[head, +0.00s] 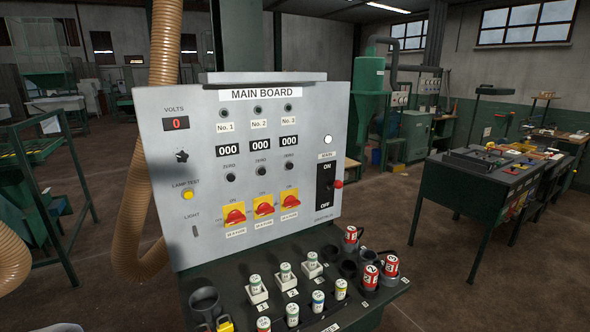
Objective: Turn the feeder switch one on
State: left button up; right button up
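A grey panel marked MAIN BOARD (263,93) stands in front of me. Three red rotary switches on yellow plates sit low on it in a row. The leftmost switch (234,215) is in the column marked No. 1. The middle switch (264,209) and right switch (290,201) are in the No. 2 and No. 3 columns. All three handles look roughly sideways, and ON is printed above each. Neither gripper is in view.
The volts display (176,124) reads 0, and three counters read 000. A dark shelf below the panel holds several labelled fuses (292,314), black sockets and a dark cup (206,302). Corrugated hoses (163,50) run at the left. A workbench (490,183) stands right.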

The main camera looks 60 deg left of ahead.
aim_at(235, 216)
jog(key=u, duration=2.2)
